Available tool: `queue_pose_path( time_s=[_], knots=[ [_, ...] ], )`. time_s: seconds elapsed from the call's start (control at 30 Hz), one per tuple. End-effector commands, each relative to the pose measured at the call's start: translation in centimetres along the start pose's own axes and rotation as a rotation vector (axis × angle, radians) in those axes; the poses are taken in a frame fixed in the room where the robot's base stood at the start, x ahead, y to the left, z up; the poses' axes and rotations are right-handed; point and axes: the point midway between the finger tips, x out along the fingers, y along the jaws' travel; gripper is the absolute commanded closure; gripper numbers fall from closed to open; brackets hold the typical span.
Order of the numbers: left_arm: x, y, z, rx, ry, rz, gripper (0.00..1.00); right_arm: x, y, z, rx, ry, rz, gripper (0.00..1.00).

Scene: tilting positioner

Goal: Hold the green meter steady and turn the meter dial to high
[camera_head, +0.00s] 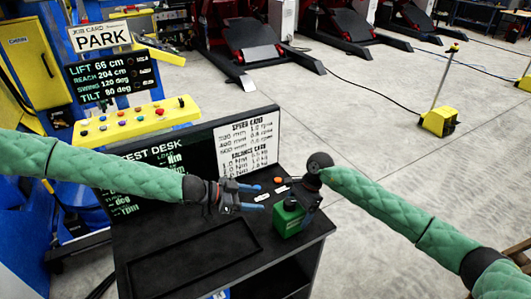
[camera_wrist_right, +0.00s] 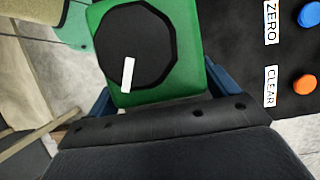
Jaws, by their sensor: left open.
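The green meter (camera_head: 287,222) stands on the black desk near its right side. In the right wrist view the meter (camera_wrist_right: 190,85) shows its top with a black many-sided dial (camera_wrist_right: 140,38) and a white pointer (camera_wrist_right: 127,74) aimed toward the bottom of the picture, slightly left. My right gripper (camera_head: 303,203) is over the meter, its blue fingers flush on both sides of the green body. The right wrist view shows these fingers too (camera_wrist_right: 160,108), partly hidden by the meter. My left gripper (camera_head: 262,197) is open and empty, just left of the meter, its fingers toward it.
A black tray (camera_head: 180,283) lies left of the meter on the desk. A blue button (camera_wrist_right: 308,13) labelled ZERO and an orange button (camera_wrist_right: 305,86) labelled CLEAR sit beside the meter. The dark TEST DESK screen and a white card (camera_head: 247,143) stand behind.

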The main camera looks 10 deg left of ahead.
Motion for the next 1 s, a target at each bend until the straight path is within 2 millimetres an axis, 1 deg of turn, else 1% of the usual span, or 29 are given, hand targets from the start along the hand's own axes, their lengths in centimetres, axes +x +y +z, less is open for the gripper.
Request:
queue_pose_path(
  time_s=[0.07, 0.33, 0.47, 0.57, 0.9, 1.0],
  knots=[
    [0.0, 0.0, 0.0, 0.000, 0.000, 0.000, 0.41, -0.1, -0.1, 0.0, 0.000, 0.000, -0.001, 0.02],
    [0.0, 0.0, 0.0, 0.000, 0.000, 0.000, 0.41, -0.2, -0.1, 0.0, 0.000, 0.000, -0.002, 0.02],
    [0.0, 0.0, 0.0, 0.000, 0.000, 0.000, 0.41, -1.0, -0.1, 0.0, 0.000, 0.001, -0.004, 0.02],
    [0.0, 0.0, 0.0, 0.000, 0.000, 0.000, 0.41, -2.4, -0.2, 0.0, -0.001, 0.002, -0.006, 0.02],
    [0.0, 0.0, 0.0, 0.000, 0.000, 0.000, 0.41, -8.7, -0.2, -0.1, 0.000, 0.001, -0.003, 0.02],
    [0.0, 0.0, 0.0, 0.000, 0.000, 0.000, 0.41, -10.2, -0.1, -0.1, 0.001, 0.002, -0.003, 0.02]
  ],
)
